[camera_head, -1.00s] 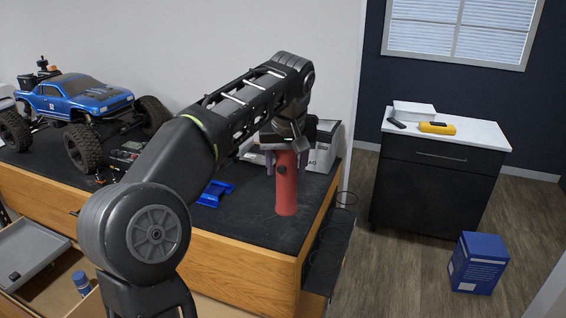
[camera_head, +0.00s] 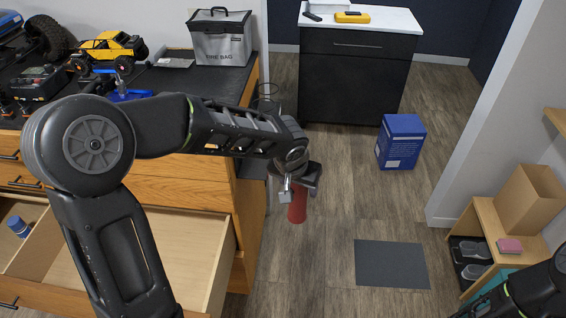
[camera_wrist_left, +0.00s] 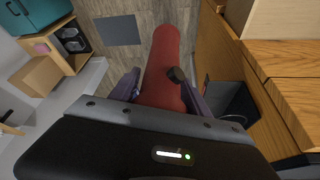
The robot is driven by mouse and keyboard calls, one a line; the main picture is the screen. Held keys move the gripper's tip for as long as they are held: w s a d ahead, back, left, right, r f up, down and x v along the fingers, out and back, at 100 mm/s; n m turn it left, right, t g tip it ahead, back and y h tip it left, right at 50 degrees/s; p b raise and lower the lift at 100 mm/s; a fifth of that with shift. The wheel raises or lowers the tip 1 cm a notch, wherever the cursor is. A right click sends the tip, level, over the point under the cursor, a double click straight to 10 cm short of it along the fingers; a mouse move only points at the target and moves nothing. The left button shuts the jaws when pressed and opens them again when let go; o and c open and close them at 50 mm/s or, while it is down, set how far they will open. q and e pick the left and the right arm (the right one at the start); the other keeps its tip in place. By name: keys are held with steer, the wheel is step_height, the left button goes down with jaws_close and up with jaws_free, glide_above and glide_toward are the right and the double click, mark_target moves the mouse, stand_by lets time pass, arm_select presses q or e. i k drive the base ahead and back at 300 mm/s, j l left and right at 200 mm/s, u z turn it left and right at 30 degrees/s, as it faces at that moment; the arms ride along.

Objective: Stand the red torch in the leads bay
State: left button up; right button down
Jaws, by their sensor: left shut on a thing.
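The red torch (camera_head: 297,208) is a red cylinder held upright in my left gripper (camera_head: 298,187), in the air right of the bench. In the left wrist view the torch (camera_wrist_left: 162,65) lies between the two fingers, with a dark button on its side. A dark open-topped holder (camera_wrist_left: 236,102) shows on the bench's side in the left wrist view, right of the torch and apart from it; I cannot tell whether it is the leads bay.
The wooden bench (camera_head: 190,180) has an open drawer (camera_head: 130,255) at its front. A grey lipo bag (camera_head: 222,38) stands on top. A blue box (camera_head: 401,141) and a grey mat (camera_head: 391,264) lie on the floor. A low shelf (camera_head: 487,222) stands right. Floor around the torch is clear.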

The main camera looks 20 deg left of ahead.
mark_target(186, 291)
steer(key=i+l, duration=1)
steer(key=u, duration=1.75)
